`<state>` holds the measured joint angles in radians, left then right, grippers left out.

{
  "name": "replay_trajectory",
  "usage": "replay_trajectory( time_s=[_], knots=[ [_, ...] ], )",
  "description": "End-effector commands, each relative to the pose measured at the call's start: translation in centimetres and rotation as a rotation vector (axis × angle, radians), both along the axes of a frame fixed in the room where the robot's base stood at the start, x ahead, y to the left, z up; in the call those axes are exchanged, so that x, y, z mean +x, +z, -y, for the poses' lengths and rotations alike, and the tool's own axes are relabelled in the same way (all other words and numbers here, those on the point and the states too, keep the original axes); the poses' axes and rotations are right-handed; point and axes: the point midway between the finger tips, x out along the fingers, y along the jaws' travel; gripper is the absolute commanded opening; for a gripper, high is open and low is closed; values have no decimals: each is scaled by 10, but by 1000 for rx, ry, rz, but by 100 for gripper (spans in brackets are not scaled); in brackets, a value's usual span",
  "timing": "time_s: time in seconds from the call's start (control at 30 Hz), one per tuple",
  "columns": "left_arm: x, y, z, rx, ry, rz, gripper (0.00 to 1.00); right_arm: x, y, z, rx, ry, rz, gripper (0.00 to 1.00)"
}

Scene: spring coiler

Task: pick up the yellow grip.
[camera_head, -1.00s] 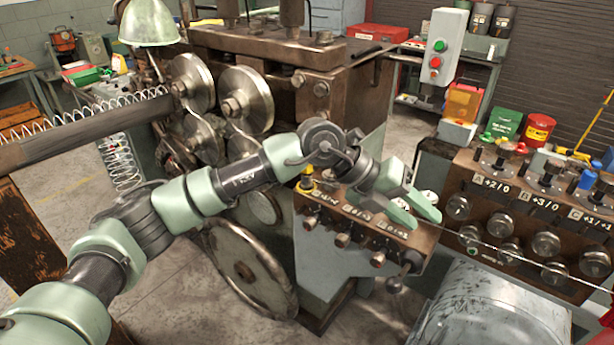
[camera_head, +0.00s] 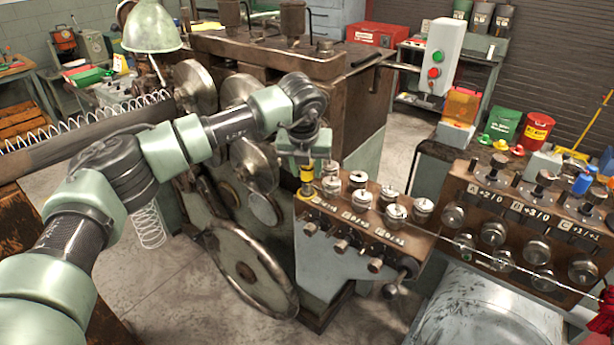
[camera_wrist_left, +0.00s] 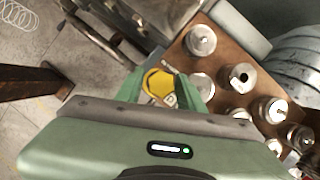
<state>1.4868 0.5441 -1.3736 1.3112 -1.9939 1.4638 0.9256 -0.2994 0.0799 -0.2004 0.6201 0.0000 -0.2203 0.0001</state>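The yellow grip (camera_head: 307,181) is a small yellow knob with dark bands, standing upright at the left end of the brown-topped block. In the left wrist view the yellow grip (camera_wrist_left: 159,83) shows from above as a yellow hexagonal shape. My left gripper (camera_head: 304,163) points down right over it. In the wrist view the fingers of my left gripper (camera_wrist_left: 168,90) are spread, one on each side of the grip. Whether they touch it is hard to tell. My right gripper is not in view.
Several metal rollers (camera_head: 358,180) stand on the block right beside the grip. Large steel wheels (camera_head: 250,265) are to the left. A second roller block (camera_head: 530,215) stands at the right, with a wire (camera_head: 470,245) running to it. A lamp (camera_head: 150,28) is at upper left.

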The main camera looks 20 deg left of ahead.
Motion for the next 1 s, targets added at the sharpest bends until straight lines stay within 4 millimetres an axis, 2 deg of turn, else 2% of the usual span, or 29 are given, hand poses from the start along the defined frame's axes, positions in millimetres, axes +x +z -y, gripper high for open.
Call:
replay_trajectory(
  time_s=[0.13, 0.3, 0.33, 0.47, 0.83, 1.0],
  knots=[
    [3, -9, -1, 0, 0, 0, 38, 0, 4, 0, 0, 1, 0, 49],
    [3, -10, -1, 0, -1, 1, 38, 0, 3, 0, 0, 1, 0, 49],
    [3, -10, -1, 0, -1, 1, 35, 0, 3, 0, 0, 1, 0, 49],
    [3, -9, 0, 0, -1, 1, 0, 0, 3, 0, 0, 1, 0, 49],
    [4, -7, 0, -1, -1, 3, 0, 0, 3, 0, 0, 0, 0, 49],
    [4, 4, 0, -2, -1, 4, 0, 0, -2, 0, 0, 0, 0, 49]
  ],
)
